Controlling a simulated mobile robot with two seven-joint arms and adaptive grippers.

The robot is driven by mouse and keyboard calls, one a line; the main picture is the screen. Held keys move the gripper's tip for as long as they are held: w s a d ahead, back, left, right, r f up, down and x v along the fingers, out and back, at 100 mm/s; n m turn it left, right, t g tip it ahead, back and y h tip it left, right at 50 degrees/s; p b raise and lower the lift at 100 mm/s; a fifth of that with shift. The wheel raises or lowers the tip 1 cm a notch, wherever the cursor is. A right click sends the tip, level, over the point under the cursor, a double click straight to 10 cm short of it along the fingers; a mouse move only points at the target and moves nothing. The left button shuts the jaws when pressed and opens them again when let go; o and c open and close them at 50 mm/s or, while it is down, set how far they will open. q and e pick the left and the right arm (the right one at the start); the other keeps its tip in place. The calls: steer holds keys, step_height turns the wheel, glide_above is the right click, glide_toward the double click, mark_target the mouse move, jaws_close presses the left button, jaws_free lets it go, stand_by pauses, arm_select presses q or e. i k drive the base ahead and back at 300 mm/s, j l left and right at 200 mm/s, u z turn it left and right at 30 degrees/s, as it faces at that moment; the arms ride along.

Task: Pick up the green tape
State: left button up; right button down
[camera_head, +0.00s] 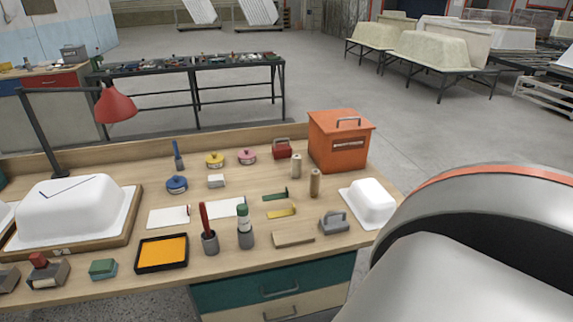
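No roll that is clearly green tape can be made out on the wooden workbench (330,240). Two green things lie on it: a small slim green item (275,195) near the middle, beside a similar yellow one (282,211), and a green block (103,268) at the front left. I cannot tell whether either is the tape. Neither of my grippers is in view.
An orange box (340,140) stands at the back right. A white tub shell (70,205) and red lamp (114,104) are at left. My own body covers the lower right.

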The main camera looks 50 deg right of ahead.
mark_target(284, 195)
steer(key=z, duration=1.45)
steer(key=i+j+u, duration=0.25)
steer(key=i+u, duration=0.2)
